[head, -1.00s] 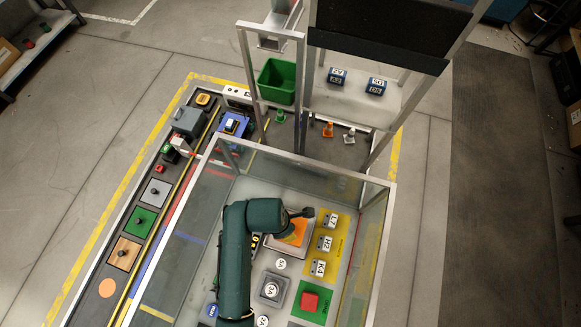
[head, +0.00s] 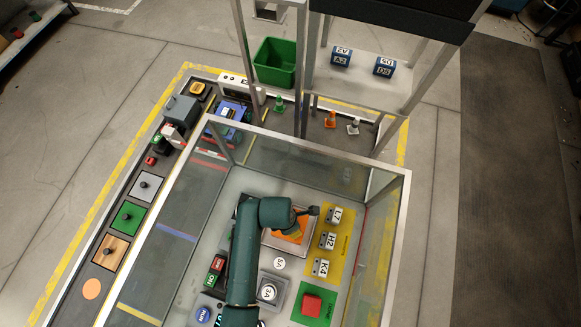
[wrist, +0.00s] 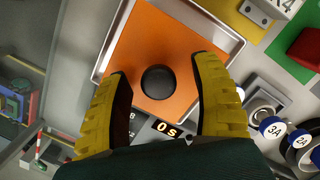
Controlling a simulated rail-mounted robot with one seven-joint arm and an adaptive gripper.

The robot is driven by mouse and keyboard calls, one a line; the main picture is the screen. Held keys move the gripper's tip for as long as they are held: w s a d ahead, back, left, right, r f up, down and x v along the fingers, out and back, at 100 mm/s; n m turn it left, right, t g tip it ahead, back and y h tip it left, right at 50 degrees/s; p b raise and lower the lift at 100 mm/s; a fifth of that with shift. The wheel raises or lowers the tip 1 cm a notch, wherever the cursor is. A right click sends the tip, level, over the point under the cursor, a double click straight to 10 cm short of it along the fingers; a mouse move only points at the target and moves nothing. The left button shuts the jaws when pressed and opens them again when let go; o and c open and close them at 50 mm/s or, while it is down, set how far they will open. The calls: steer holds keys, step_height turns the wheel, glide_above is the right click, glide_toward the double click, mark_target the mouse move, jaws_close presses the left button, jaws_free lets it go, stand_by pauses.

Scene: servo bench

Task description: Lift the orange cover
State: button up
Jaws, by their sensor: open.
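The orange cover (wrist: 180,50) is a flat square plate with a round black knob (wrist: 158,82) on it. It sits inside a raised silver frame (wrist: 232,42). In the head view the orange cover (head: 297,229) is partly hidden under my arm. My gripper (wrist: 160,80) has two yellow fingers, open, one on each side of the black knob in the wrist view. There is a gap between each finger and the knob. I cannot tell how high the fingertips are above the cover. In the head view the gripper is mostly hidden by my green arm.
Glass walls (head: 190,230) with metal rails surround the bench area. White blocks labelled L7, H2 (head: 327,240) and K4 stand on a yellow panel right of the cover. A red block (head: 312,303) sits on a green panel nearer.

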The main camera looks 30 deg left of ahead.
steer(key=shift+r, duration=0.15)
jaws_close()
